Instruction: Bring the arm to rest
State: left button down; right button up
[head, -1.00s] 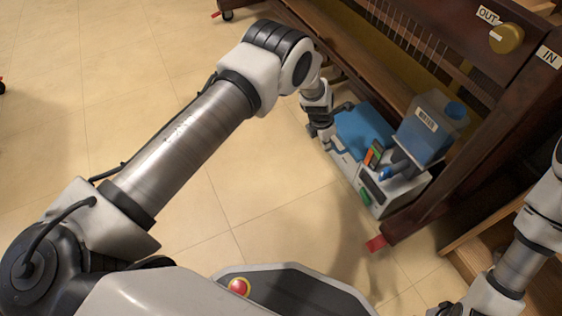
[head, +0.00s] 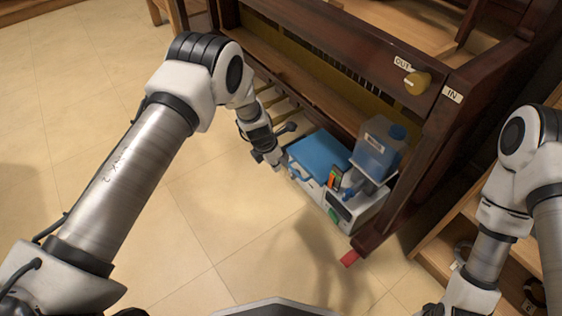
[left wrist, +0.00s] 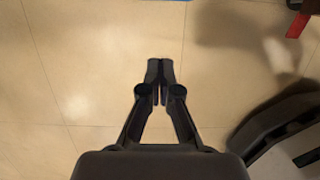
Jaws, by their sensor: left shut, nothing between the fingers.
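My left arm reaches across from the left in the head view. Its gripper (head: 274,163) hangs beside the left end of the white case with the blue lid (head: 318,151); I cannot tell from the head view whether they touch. In the left wrist view the gripper's fingers (left wrist: 160,68) are closed together with nothing between them, over bare tiled floor (left wrist: 75,60). My right arm (head: 495,215) bends down at the right edge of the head view; its gripper is cut off.
The wooden piano frame (head: 432,135) stands behind, with a knob (head: 417,83) between OUT and IN labels. A blue-filled bottle (head: 378,148) stands on a white unit (head: 357,205). A wooden shelf (head: 440,250) is near my right arm. Floor at left is clear.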

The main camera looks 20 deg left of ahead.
pick_arm(q)
jog(key=shift+s, duration=0.1)
jog(key=s+a+f+m+g+y+p, duration=0.1)
jog(key=s+a+f+m+g+p, duration=0.15)
jog(key=s, duration=0.95)
jog(key=s+a+f+m+g+y+p, duration=0.1)
jog(key=s+a+m+g, duration=0.2)
jog(key=s, duration=0.9)
jog(key=s+a+r+m+t, duration=0.1)
jog(key=s+r+m, duration=0.2)
jog(key=s+m, duration=0.5)
jog(key=s+a+r+m+t, duration=0.1)
jog(key=s+r+m+t, duration=0.1)
jog(key=s+m, duration=0.7)
jog(key=w+r+m+p, duration=0.2)
jog(key=r+p, duration=1.7)
jog(key=w+r+m+p, duration=0.1)
jog(key=r+m+p, duration=0.2)
jog(key=r+p, duration=1.6)
jog(key=shift+w+d, duration=0.2)
jog(key=shift+w, duration=0.2)
